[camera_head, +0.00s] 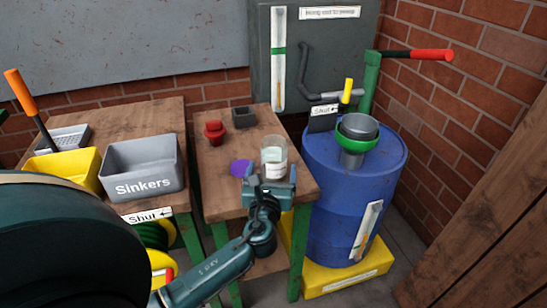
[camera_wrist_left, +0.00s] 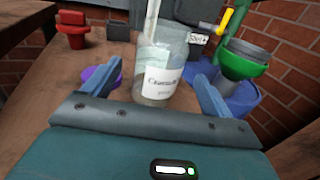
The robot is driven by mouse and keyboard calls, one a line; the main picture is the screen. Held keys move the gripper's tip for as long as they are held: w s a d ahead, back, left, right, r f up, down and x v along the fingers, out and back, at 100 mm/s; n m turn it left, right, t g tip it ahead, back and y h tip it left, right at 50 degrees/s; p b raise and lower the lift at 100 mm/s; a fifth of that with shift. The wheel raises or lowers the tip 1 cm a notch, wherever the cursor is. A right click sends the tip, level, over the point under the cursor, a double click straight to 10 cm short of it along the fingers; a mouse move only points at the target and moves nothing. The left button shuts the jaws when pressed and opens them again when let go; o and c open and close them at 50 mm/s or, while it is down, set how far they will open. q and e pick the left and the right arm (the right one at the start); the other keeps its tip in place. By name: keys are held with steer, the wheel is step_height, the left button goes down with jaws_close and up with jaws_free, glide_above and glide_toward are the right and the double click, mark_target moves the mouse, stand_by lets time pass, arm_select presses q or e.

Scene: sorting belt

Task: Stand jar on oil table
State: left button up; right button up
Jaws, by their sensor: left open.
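A clear glass jar (camera_head: 274,157) with a white label stands upright at the right end of a small wooden table (camera_head: 222,207) beside a blue drum. In the left wrist view the jar (camera_wrist_left: 160,68) is between the spread fingers of my left gripper (camera_wrist_left: 158,88), with a gap to the finger on each side. My left gripper (camera_head: 269,186) is open, at table height on the jar's near side. The jar's lower part is partly hidden by the gripper in the head view. My right gripper is not in view.
A purple piece (camera_head: 241,168), a red object (camera_head: 214,132) and a dark box (camera_head: 243,116) are on the same table. The blue drum (camera_head: 335,205) with a green funnel (camera_head: 358,131) stands right. A grey Sinkers bin (camera_head: 142,164) and yellow bin (camera_head: 68,168) are left.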

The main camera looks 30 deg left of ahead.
arm_select(q)
steer(key=shift+v, duration=2.2)
